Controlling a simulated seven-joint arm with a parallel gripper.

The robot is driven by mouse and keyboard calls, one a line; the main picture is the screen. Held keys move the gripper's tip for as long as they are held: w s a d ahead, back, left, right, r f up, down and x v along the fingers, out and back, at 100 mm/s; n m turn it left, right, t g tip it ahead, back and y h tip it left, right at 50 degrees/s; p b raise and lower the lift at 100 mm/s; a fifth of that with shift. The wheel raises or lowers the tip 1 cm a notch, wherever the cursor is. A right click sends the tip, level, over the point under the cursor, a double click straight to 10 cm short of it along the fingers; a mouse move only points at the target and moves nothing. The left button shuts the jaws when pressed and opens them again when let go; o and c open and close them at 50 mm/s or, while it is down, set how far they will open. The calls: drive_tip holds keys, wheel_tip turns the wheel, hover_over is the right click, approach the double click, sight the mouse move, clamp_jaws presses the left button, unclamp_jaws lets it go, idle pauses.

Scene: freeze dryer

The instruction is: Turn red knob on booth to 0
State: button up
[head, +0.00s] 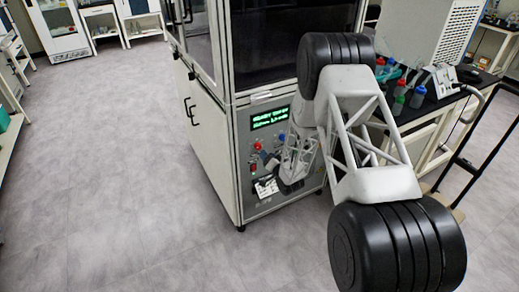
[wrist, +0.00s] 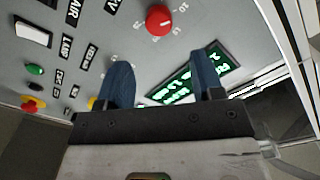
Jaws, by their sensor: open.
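The red knob (wrist: 159,20) is on the booth's grey front panel, near the top of the wrist view, with a printed number scale around it. A pale mark shows on its face, but I cannot read which number it points to. In the head view the knob (head: 257,146) is small, just below the green-lit display (head: 269,117). My gripper (wrist: 162,72) is open, its two blue fingers apart with nothing between them. The fingertips appear below the knob in the wrist view, not around it. In the head view my wrist partly hides the panel.
The panel also carries a green button (wrist: 36,70), a red-and-yellow button (wrist: 33,104) and several labels. The lit display (wrist: 188,75) lies behind the right finger. A bench with coloured bottles (head: 417,96) stands right of the booth. Floor at left is clear.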

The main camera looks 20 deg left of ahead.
sight(259, 148)
drive_tip(key=shift+s+a+f, duration=0.1)
drive_tip(key=shift+a+f, duration=0.1)
drive_tip(key=shift+f, duration=0.2)
drive_tip(key=shift+x, duration=3.9)
drive_tip(key=shift+r, duration=0.1)
drive_tip(key=c, duration=0.9)
